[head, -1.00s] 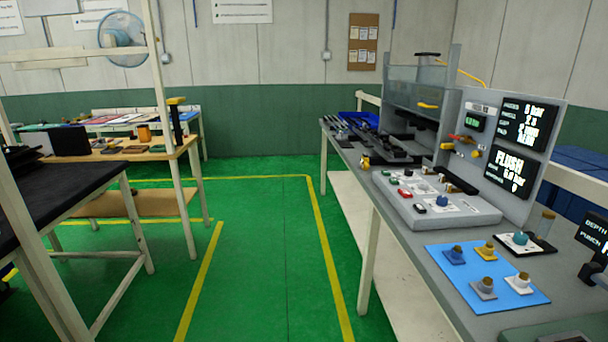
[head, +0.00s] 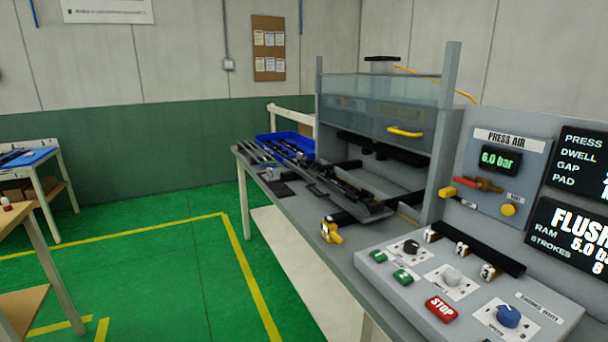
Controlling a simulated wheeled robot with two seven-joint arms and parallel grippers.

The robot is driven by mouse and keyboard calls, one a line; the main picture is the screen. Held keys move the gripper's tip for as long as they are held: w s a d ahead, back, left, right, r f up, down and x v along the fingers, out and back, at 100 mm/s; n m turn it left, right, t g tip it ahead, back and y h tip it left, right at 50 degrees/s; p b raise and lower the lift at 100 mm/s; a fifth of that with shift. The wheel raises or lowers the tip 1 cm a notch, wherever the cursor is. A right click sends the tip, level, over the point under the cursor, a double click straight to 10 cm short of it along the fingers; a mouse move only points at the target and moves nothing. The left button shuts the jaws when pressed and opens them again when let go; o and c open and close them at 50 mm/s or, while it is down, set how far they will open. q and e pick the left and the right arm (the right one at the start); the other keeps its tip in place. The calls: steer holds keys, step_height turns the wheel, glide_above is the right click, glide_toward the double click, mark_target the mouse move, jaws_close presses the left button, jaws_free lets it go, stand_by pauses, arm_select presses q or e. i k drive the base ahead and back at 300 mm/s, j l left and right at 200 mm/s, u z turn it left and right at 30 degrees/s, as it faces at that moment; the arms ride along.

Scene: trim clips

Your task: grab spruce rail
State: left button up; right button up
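Several long dark and grey rails lie in and beside a blue tray (head: 268,139) at the far end of the grey bench (head: 238,152). A longer dark rail assembly (head: 345,196) lies along the bench in front of the press. I cannot tell which of these is the spruce rail; no label or clear spruce colour shows at this distance. Neither of my grippers shows in the head view.
The press (head: 445,130) has a clear guard with a yellow handle (head: 405,132). A control panel (head: 440,290) with buttons and knobs is at the near right. A yellow-and-black item (head: 332,233) sits at the bench's front edge. Green floor (head: 160,270) left of the bench is clear.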

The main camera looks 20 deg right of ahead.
mark_target(329, 177)
steer(key=i+j+z, duration=0.15)
steer(key=i+z, duration=0.3)
steer(key=i+j+z, duration=0.45)
steer(key=i, duration=0.2)
steer(key=i+j+z, duration=0.45)
steer(key=i+l, duration=0.05)
steer(key=l, duration=0.05)
